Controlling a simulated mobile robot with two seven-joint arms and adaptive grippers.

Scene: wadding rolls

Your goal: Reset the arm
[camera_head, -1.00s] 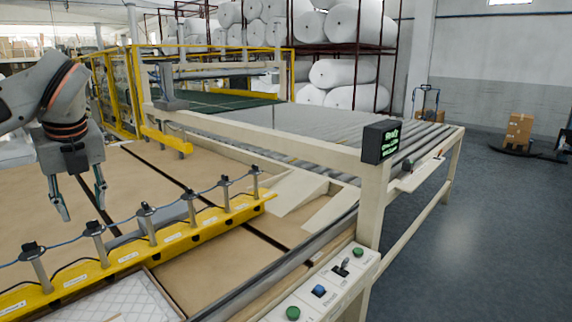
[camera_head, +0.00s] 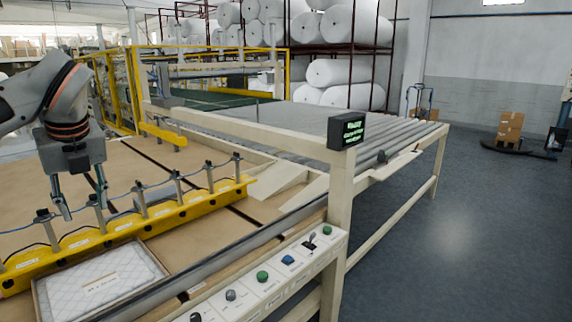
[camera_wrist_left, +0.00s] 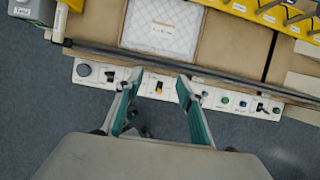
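My left gripper (camera_head: 84,198) hangs from the left arm at the left of the head view, its fingers pointing down with a gap between them. In the left wrist view the left gripper (camera_wrist_left: 160,100) also shows, its two teal-lined fingers apart with nothing between them. Beyond and below the fingertips there lies the white control panel (camera_wrist_left: 175,92) with its buttons and switches. My right gripper shows in neither view.
The machine bed holds a yellow bar (camera_head: 130,225) with several posts and a cable. A white quilted pad (camera_head: 95,282) lies in a tray in front. The control panel (camera_head: 262,285) runs along the front edge. A small display (camera_head: 347,131) stands on a post.

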